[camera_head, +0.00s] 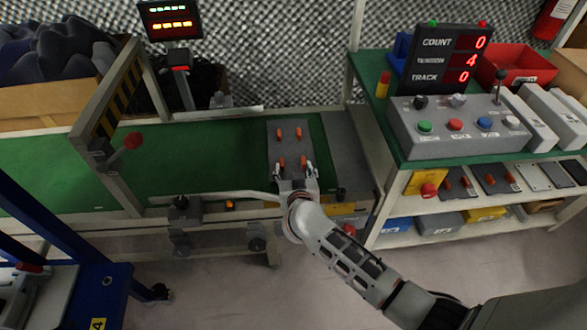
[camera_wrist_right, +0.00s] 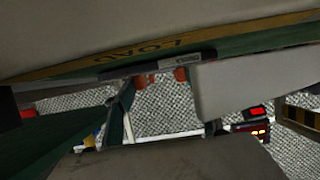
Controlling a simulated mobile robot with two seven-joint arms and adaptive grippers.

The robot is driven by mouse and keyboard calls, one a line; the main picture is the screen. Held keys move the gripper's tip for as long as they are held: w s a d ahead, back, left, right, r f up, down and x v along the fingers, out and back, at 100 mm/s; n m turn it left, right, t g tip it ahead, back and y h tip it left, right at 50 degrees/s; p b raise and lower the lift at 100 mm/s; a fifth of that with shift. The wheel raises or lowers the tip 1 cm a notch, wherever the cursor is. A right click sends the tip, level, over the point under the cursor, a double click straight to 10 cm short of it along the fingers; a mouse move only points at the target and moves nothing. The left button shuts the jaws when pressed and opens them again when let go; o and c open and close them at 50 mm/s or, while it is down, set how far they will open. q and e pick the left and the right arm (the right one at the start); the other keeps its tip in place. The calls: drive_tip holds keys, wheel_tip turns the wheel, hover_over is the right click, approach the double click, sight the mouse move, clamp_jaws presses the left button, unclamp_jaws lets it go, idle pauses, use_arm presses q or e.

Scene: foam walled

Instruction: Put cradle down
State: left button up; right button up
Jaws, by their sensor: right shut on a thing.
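The cradle is a flat grey plate (camera_head: 289,131) with upright orange pegs, at the right end of the green belt (camera_head: 200,145) in the head view. My right gripper (camera_head: 296,168) is at the cradle's near edge, shut on it, with fingers pointing away from me. The plate looks level over the belt; I cannot tell whether it touches it. The gripped part is hidden by the gripper. In the right wrist view, orange parts (camera_wrist_right: 182,74) show beside a dark labelled edge (camera_wrist_right: 155,66). My left gripper is not in view.
A striped gate frame (camera_head: 112,100) spans the belt on the left. A grey plate (camera_head: 348,150) lies right of the cradle. The green bench at right holds a button box (camera_head: 460,128), a COUNT display (camera_head: 443,60) and a red bin (camera_head: 515,66). A blue frame (camera_head: 85,295) stands front left.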

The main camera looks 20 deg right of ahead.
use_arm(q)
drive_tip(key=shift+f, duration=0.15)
use_arm(e)
drive_tip(key=o, duration=1.3)
drive_tip(key=shift+f, duration=0.1)
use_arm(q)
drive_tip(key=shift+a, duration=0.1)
